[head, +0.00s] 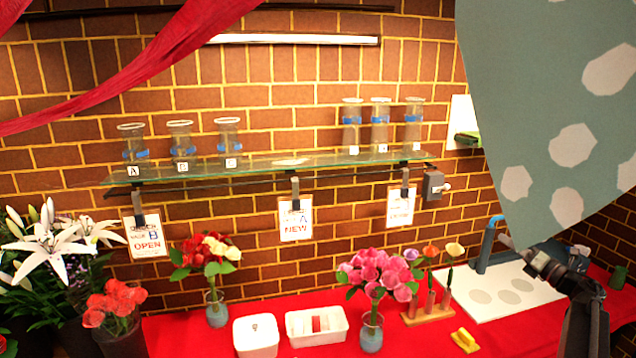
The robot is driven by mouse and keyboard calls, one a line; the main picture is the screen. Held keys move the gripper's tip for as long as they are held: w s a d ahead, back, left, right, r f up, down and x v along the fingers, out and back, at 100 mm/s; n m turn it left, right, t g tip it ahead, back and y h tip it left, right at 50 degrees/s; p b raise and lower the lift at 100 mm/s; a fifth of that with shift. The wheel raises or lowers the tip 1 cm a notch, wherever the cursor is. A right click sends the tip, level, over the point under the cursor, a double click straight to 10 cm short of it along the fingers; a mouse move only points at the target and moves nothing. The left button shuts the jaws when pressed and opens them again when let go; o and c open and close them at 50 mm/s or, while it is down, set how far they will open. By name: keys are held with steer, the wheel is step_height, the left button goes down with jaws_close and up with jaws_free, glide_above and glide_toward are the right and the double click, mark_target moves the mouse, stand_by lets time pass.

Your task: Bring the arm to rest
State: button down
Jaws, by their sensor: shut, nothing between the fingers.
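My arm rises at the lower right, and my gripper (507,242) is at its upper left end, pointing left and away. The gripper is small in view and looks shut, with nothing seen between its fingers. It appears in front of the white board (478,309) with grey round spots, close in the picture to the blue-topped tap-like pipe (486,247). I cannot tell the gap between them.
A red-covered table (405,343) carries flower vases, a white canister (256,338), a white tray (300,331), a wooden flower stand (428,313) and a yellow block (465,341). A glass shelf (262,165) holds several vases. A spotted grey-green cloth (545,70) hangs upper right.

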steer(key=w+a+r+m+t+h, duration=0.2)
steer(key=w+m+t+h, duration=0.25)
steer(key=m+h, duration=0.65)
steer(key=s+a+f+m+g+h, duration=0.2)
steer(key=s+a+f+m+g, duration=0.2)
steer(key=a+f+m+g, duration=0.5)
steer(key=s+a+f+m+g+h, duration=0.2)
steer(key=s+a+f+m+g, duration=0.2)
steer(key=a+f+m, duration=0.55)
steer(key=s+a+f+m+g+y, duration=0.2)
steer(key=s+a+f+g+y, duration=0.1)
steer(key=s+a, duration=0.6)
steer(key=s+a+f+m+g+y, duration=0.2)
steer(key=s+a+f+g, duration=0.4)
steer(key=s+a+f, duration=0.2)
steer(key=s+a, duration=0.2)
steer(key=s, duration=0.2)
steer(key=shift+a+y, duration=0.25)
steer(key=shift+y, duration=0.15)
steer(key=shift+s+m, duration=0.1)
steer(key=shift+m, duration=0.15)
